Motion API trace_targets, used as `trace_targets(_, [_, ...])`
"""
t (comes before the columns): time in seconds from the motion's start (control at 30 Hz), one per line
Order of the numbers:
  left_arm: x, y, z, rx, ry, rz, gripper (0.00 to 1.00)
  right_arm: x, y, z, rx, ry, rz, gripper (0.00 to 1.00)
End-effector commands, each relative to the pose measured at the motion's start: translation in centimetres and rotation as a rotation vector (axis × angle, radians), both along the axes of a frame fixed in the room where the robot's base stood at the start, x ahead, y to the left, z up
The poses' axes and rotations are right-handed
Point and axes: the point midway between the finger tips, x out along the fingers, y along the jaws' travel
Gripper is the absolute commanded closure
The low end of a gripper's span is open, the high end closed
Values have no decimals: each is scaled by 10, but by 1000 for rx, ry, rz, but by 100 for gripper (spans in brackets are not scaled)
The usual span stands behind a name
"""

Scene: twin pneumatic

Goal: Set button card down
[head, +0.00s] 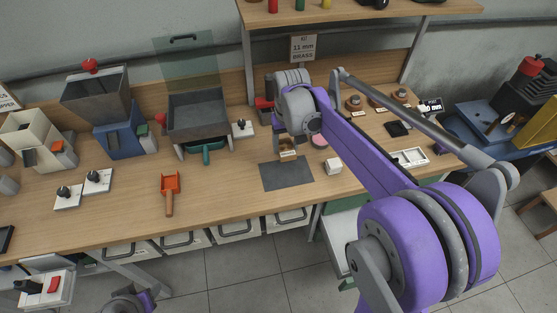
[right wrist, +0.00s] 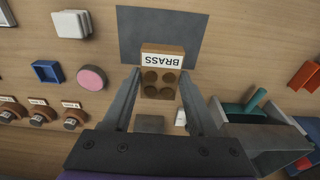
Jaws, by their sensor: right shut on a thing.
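The button card (right wrist: 161,77) is a small brown block with round holes and a white label reading BRASS. In the right wrist view it sits between the fingertips of my right gripper (right wrist: 160,76), which is shut on it. In the head view the card (head: 288,154) shows just below my right wrist, at the far edge of a dark grey mat (head: 287,176). In the right wrist view its labelled end overlaps the mat's edge (right wrist: 160,28). I cannot tell whether it touches the surface.
A pink disc (head: 320,140) and a white block (head: 333,166) lie right of the card. A grey bin (head: 198,112) stands left, with an orange scoop (head: 170,190) in front. Wooden-based pieces (head: 377,102) stand at the back right. The mat is otherwise bare.

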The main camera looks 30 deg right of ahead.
Motion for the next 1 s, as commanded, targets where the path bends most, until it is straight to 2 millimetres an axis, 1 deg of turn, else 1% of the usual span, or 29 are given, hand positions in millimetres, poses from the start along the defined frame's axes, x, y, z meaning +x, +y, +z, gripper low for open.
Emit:
trace_targets(0.2, [-2,0,-4,0,3,0,50,-1,0,-41,0,1,0,96])
trace_targets(0.3, [-2,0,-5,0,3,0,50,0,0,-55,0,0,0,96])
trace_targets(0.47, [-2,0,-5,0,4,0,50,0,0,-70,0,0,0,96])
trace_targets(0.6, [-3,0,-7,0,5,0,50,-1,0,-90,0,0,0,96])
trace_targets(0.7, [-3,0,-7,0,5,0,50,-1,0,-97,0,0,0,96])
trace_targets(1.0, [-3,0,-9,0,6,0,50,-1,0,-99,0,1,0,96])
